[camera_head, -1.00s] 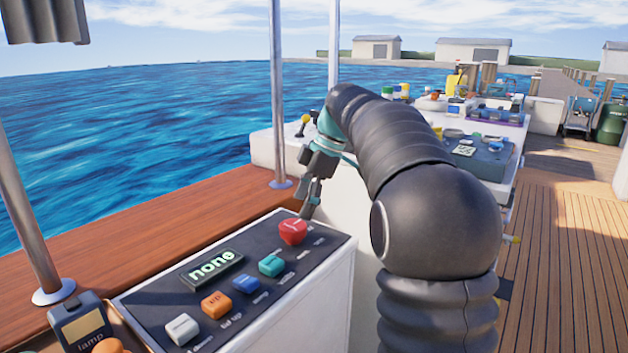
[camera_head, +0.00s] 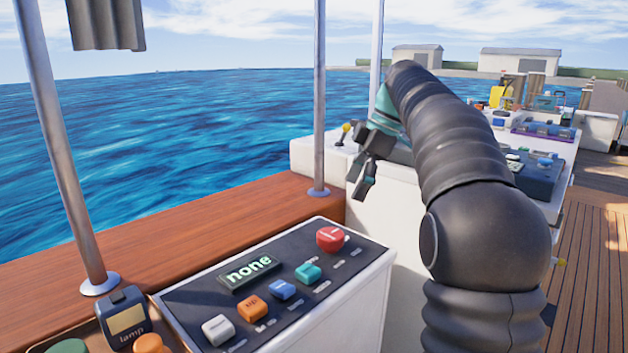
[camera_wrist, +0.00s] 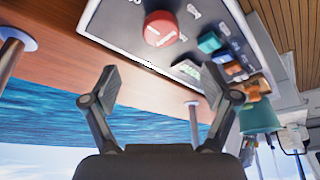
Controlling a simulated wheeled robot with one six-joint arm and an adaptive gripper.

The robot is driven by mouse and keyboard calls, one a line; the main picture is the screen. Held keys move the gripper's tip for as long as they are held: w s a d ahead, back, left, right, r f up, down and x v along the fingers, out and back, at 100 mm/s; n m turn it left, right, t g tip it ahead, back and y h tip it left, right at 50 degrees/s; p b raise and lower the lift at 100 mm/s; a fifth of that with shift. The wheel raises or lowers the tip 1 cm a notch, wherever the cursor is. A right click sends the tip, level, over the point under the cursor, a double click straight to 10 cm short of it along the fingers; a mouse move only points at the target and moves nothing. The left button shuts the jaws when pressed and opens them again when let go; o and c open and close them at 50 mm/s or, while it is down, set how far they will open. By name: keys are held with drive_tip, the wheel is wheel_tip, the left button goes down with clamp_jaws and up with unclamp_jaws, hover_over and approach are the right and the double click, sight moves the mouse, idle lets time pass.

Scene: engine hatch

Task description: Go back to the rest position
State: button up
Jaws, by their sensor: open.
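My gripper (camera_head: 362,180) hangs at the end of my dark sleeved arm, up and to the right of the red button (camera_head: 331,238). It is apart from the panel and empty. In the wrist view my gripper (camera_wrist: 165,95) shows its two fingers spread wide with nothing between them. The red button (camera_wrist: 160,28) is beyond the fingertips there. The control panel (camera_head: 185,298) carries a display (camera_head: 250,272) reading "none", plus white (camera_head: 218,329), orange (camera_head: 252,308), blue (camera_head: 282,289) and teal (camera_head: 308,272) buttons.
A metal post (camera_head: 319,100) stands behind the panel, and another post (camera_head: 62,150) at the left. A lamp device (camera_head: 125,318) sits at lower left. A white console (camera_head: 310,155) with several items is behind my arm. Wooden deck (camera_head: 590,260) is clear at right.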

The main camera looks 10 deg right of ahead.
drive_tip(key=s+a+f+m+t+h, duration=0.1)
drive_tip(key=s+f+m, duration=0.4)
drive_tip(key=s, duration=0.5)
drive_tip(key=s+a+f+m+t+h, duration=0.2)
drive_tip(key=s+f+m, duration=0.4)
drive_tip(key=s, duration=0.4)
drive_tip(key=s+a+f+m+t+h, duration=0.1)
drive_tip(key=s+a+f+m+t, duration=0.1)
drive_tip(key=s+f+m, duration=0.3)
drive_tip(key=s+f, duration=0.2)
drive_tip(key=s, duration=0.2)
drive_tip(key=shift+s, duration=0.4)
